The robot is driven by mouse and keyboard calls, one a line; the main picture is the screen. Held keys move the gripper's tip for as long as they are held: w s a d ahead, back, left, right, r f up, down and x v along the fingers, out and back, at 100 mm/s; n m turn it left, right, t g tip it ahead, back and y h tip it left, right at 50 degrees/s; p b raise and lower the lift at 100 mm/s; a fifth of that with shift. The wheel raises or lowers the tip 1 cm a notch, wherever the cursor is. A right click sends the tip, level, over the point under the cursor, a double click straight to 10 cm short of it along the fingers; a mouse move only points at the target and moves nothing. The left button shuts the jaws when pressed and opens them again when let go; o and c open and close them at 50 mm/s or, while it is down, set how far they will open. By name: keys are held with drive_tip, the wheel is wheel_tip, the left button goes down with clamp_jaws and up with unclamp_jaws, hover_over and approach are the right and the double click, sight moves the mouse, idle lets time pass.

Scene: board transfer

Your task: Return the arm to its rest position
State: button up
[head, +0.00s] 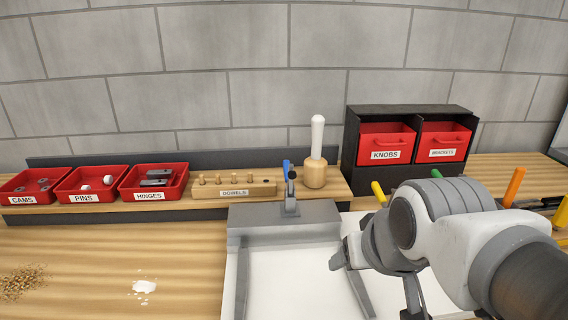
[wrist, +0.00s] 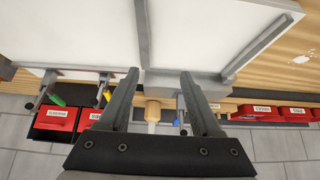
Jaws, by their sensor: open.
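My gripper (head: 388,308) is at the lower right in the head view, above a white board surface (head: 285,280) with grey edging. In the wrist view my gripper (wrist: 159,74) has its two fingers wide apart with nothing held between them. The white surface shows beyond the fingertips in the wrist view (wrist: 190,30), with a grey strip crossing it. My arm hides much of the right side of the board in the head view.
A blue-handled clamp (head: 290,192) stands at the board's back edge. Behind are a mallet (head: 316,172), a dowel block (head: 234,189), red bins (head: 153,181) and a black drawer cabinet (head: 351,145). Coloured upright handles (head: 514,187) stand near my arm. White powder (head: 144,287) lies left.

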drive_tip(key=shift+g, duration=0.7)
drive_tip(key=s, duration=0.2)
drive_tip(key=s+f, duration=0.1)
drive_tip(key=s, duration=0.1)
drive_tip(key=shift+s+a, duration=0.1)
drive_tip(key=shift+s, duration=0.2)
drive_tip(key=shift+r, duration=0.15)
wheel_tip(320, 180, up, 14)
drive_tip(key=p, duration=1.4)
drive_tip(key=shift+r, duration=0.2)
drive_tip(key=shift+f, duration=0.15)
drive_tip(key=shift+c, duration=1.3)
drive_tip(key=shift+a, duration=0.15)
